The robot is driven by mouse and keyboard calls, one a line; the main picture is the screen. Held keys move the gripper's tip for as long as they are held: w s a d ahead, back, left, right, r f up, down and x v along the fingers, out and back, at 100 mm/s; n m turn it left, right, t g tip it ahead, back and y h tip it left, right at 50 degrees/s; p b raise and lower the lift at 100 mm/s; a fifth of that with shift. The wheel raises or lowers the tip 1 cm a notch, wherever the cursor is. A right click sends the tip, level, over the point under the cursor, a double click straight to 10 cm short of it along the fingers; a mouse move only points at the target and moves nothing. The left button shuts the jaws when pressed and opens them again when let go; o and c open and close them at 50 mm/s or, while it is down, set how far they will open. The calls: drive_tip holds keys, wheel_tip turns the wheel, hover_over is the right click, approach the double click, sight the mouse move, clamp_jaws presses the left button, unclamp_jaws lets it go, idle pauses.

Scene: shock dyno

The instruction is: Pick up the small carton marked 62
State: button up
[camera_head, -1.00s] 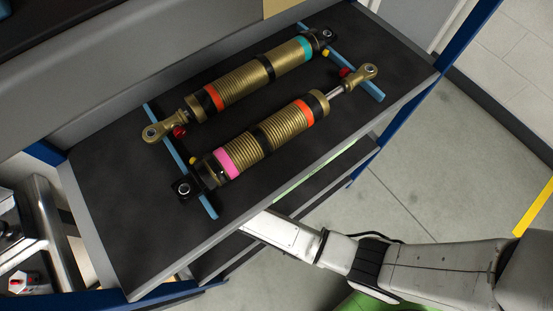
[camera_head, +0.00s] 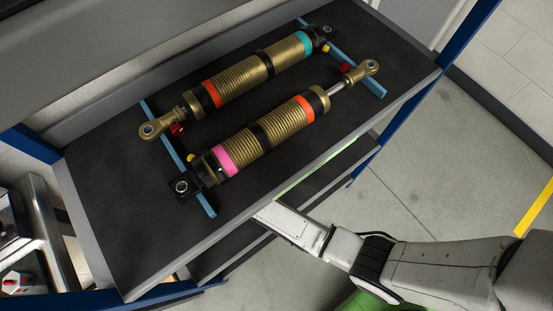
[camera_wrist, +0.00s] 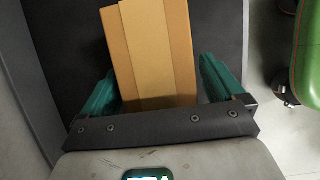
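A small tan carton (camera_wrist: 152,50) stands in the upper middle of the wrist view. It has a lighter band down its face, and no number can be read on it. My gripper (camera_wrist: 158,88) has its two green fingers spread wide, one on each side of the carton's near end. A dark gap shows between the carton and the right finger; the left finger is closer to it. The carton is not visible in the head view, where my arm reaches under the upper shelf and hides my gripper.
The upper shelf (camera_head: 110,235) holds two gold shock absorbers (camera_head: 262,137) (camera_head: 250,75) on blue rails. A lower shelf (camera_head: 232,250) lies beneath it. Blue rack posts (camera_head: 468,35) stand at the side. Open floor (camera_head: 420,160) lies to the right.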

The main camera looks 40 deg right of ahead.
drive_tip(key=c, duration=1.3)
drive_tip(key=shift+c, duration=0.5)
drive_tip(key=shift+r, duration=0.1)
